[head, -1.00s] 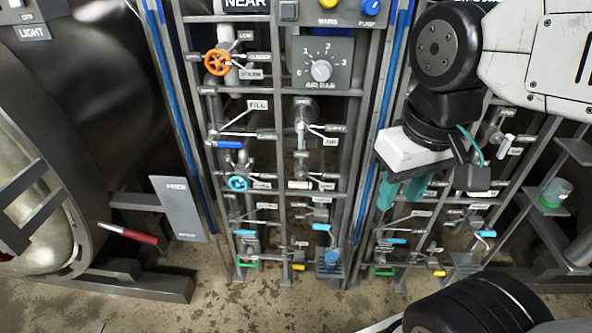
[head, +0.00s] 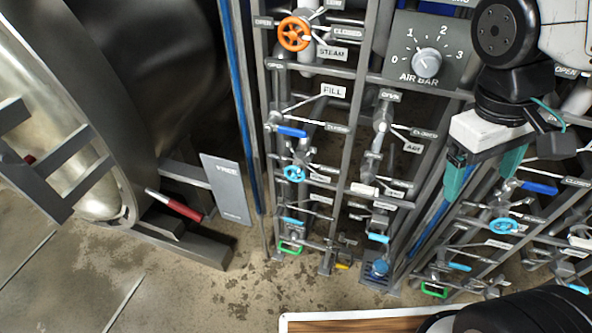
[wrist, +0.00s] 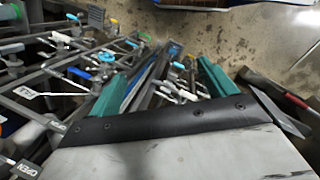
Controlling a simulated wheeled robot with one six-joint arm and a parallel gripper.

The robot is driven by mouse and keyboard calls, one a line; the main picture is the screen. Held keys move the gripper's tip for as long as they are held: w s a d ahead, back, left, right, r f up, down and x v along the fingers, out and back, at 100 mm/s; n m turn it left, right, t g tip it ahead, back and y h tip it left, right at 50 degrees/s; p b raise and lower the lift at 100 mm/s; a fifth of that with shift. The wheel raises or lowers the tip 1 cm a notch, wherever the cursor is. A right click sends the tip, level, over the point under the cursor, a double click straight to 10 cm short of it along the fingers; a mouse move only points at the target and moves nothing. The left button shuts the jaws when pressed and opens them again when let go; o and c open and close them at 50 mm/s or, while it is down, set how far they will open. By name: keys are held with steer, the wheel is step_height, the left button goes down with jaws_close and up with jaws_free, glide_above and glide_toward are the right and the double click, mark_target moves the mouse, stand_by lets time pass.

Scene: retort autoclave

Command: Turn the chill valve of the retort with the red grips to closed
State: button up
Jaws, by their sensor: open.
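The retort (head: 160,100) at the left has a bar with a red grip (head: 180,206) low at its front. Beside it stands a pipe rack (head: 345,170) of valves. It bears an orange STEAM wheel (head: 294,34), a blue FILL lever (head: 291,131), a light blue wheel (head: 294,173) and light blue handles (head: 378,238) lower down. The small lower labels are not readable, so I cannot tell which is the chill valve. My gripper (head: 480,185) is open and empty, right of this rack and in front of another. Its teal fingers show apart in the wrist view (wrist: 170,70).
A second rack with a light blue wheel (head: 503,226) and blue lever (head: 540,187) stands at the right. A grey plate (head: 226,188) stands between retort and rack. A wood-topped surface (head: 350,326) enters at the bottom. Stained floor (head: 210,285) is open at lower left.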

steer(key=w+a+f+n+g+h, duration=0.1)
steer(key=w+a+f+n+h, duration=0.2)
steer(key=w+f+n+h, duration=0.35)
steer(key=n+t+y, duration=0.3)
steer(key=n+t, duration=1.6)
steer(key=n, duration=1.3)
glide_toward(294, 176)
steer(key=x, duration=0.4)
steer(key=shift+m, duration=0.25)
steer(key=x, duration=0.7)
steer(key=shift+f, duration=0.1)
steer(key=shift+c, duration=0.3)
steer(key=c, duration=0.9)
